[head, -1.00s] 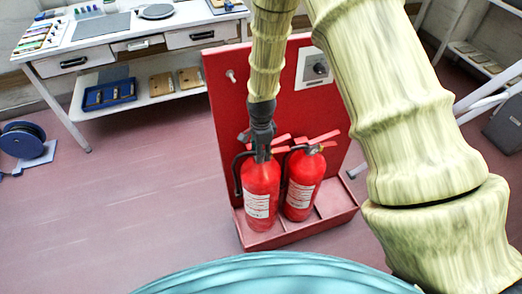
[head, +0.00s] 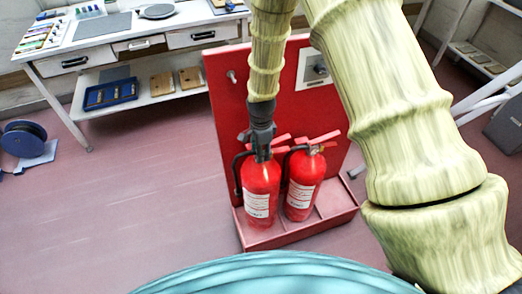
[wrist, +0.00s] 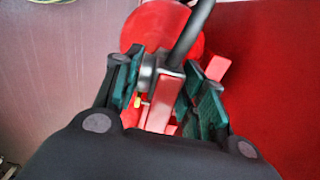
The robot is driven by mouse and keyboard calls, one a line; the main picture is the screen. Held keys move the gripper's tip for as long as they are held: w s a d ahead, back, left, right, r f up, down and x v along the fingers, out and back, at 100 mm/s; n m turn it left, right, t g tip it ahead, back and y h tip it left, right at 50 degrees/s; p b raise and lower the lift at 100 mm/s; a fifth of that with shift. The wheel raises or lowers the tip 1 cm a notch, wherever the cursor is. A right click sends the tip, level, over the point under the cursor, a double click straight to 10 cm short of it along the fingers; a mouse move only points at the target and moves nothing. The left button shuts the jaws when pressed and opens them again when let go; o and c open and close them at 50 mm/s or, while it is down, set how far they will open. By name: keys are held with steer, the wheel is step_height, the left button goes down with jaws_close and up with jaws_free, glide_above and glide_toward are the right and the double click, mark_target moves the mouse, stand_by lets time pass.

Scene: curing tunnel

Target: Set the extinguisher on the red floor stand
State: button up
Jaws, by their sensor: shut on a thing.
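My gripper (head: 262,150) is shut on the head of a red fire extinguisher (head: 260,190) with a white label and a black hose. The extinguisher is upright, in the left part of the red floor stand (head: 285,240), with its bottom at the stand's base tray; I cannot tell whether it bears fully on the tray. A second red extinguisher (head: 302,190) stands close on its right. In the wrist view, the green-padded fingers (wrist: 163,85) flank the valve and red lever, with the held extinguisher's red body (wrist: 150,25) beyond.
The stand's red back panel (head: 225,95) rises just behind the extinguishers. The base tray has a free bay at right. A white workbench (head: 150,40) with a blue tray (head: 110,95) is behind left. A blue reel (head: 22,140) lies far left.

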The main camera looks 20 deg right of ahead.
steer(key=shift+f, duration=0.15)
stand_by(0.3)
steer(key=shift+f+b, duration=0.65)
steer(key=shift+f, duration=0.8)
steer(key=shift+f+b, duration=0.3)
steer(key=shift+f, duration=0.4)
stand_by(1.5)
steer(key=o, duration=1.4)
steer(key=shift+f, duration=0.1)
step_height(320, 180, up, 12)
steer(key=shift+r, duration=0.1)
